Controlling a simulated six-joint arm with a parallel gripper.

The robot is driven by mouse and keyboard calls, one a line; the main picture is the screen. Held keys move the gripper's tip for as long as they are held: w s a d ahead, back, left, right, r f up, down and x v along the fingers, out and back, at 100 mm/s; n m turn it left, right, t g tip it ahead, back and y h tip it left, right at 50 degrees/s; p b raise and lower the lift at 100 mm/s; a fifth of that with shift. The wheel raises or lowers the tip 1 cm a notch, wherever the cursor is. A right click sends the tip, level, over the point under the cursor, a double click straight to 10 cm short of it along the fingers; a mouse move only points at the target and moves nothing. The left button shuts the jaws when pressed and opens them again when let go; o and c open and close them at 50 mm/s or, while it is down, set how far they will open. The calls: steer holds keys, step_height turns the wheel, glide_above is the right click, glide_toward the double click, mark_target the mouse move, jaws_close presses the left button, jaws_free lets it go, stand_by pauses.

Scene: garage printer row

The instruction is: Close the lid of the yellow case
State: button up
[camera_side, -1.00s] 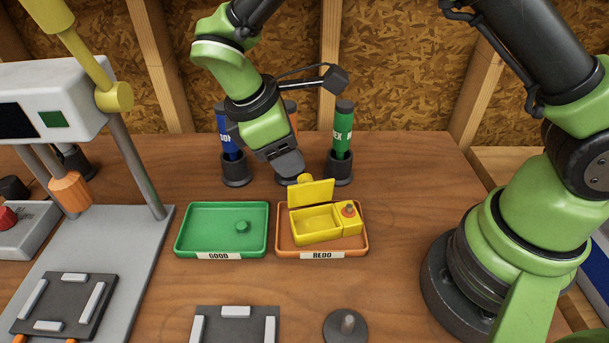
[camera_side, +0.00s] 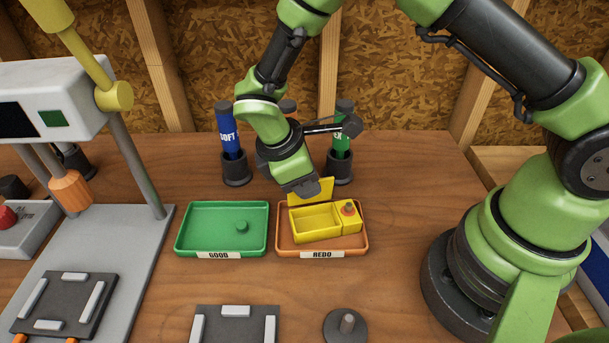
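The yellow case (camera_side: 315,218) sits in the orange tray labelled REDO (camera_side: 284,244). Its lid (camera_side: 324,190) stands up at the back edge, open, and the case's inside shows from above.
A green tray labelled GOOD (camera_side: 208,209) with a small green piece (camera_side: 241,227) lies to the left. A blue tube (camera_side: 228,133) and a green tube (camera_side: 342,142) stand in dark holders behind.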

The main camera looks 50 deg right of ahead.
mark_target(318, 196)
steer(key=shift+s+a, duration=0.1)
steer(key=t+h, duration=0.1)
steer(key=s+a+t, duration=0.1)
steer(key=shift+s+t+h, duration=0.2)
steer(key=shift+t+h, duration=0.2)
steer(key=t+h, duration=0.1)
steer(key=s+m+t+h, duration=0.1)
steer(key=shift+s+a+f+t, duration=0.15)
steer(key=shift+s+a+t, duration=0.05)
steer(key=shift+a+t, duration=0.2)
steer(key=shift+s+a+f+m+t+h, duration=0.2)
steer(key=shift+s+f+m+t+h, duration=0.1)
steer(key=shift+t+h, duration=0.3)
steer(key=shift+s+a+f+m+t+h, duration=0.15)
steer(key=shift+s+m+t+h, duration=0.15)
steer(key=shift+t+h, duration=0.3)
steer(key=shift+s+a+f+m+t+h, duration=0.2)
steer(key=shift+f+t+h, duration=0.1)
steer(key=shift+t+h, duration=0.2)
steer(key=shift+s+a+f+m+t+h, duration=0.1)
steer(key=shift+s+f+m+t+h, duration=0.15)
steer(key=shift+t+h, duration=0.25)
steer(key=o, duration=0.5)
